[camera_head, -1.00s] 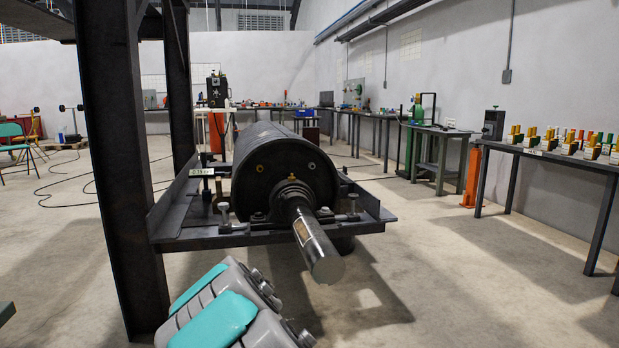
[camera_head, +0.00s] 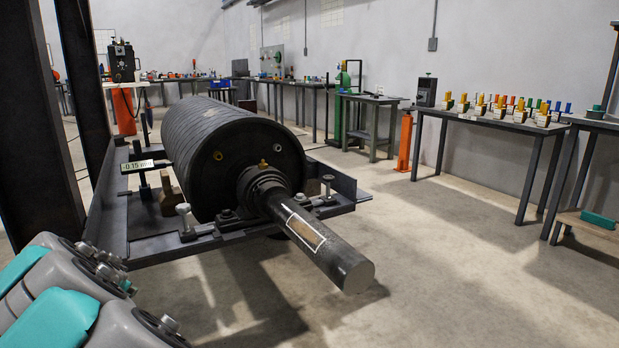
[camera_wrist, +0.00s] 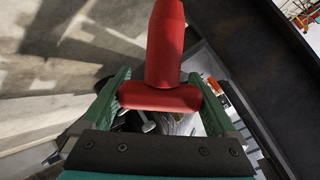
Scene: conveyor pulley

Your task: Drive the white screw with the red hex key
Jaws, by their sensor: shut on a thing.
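In the wrist view my gripper (camera_wrist: 159,88) is shut on the red hex key (camera_wrist: 166,45). The key's wide red crossbar sits between the two green fingers, and its thick shaft runs up out of the picture. The key's far end is out of view. In the head view a pale, whitish screw (camera_head: 185,218) stands upright on the dark frame, left of the pulley shaft. A greyer screw (camera_head: 328,187) stands right of the shaft. The key is apart from both, as far as I can see. My gripper is outside the head view.
The ribbed pulley drum (camera_head: 215,145) lies in a dark steel frame (camera_head: 170,245), its shaft (camera_head: 325,250) sticking out toward me. A small display (camera_head: 137,166) reads -0.15 mm. A dark column (camera_head: 35,140) rises at left. Workbenches (camera_head: 500,126) line the right wall.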

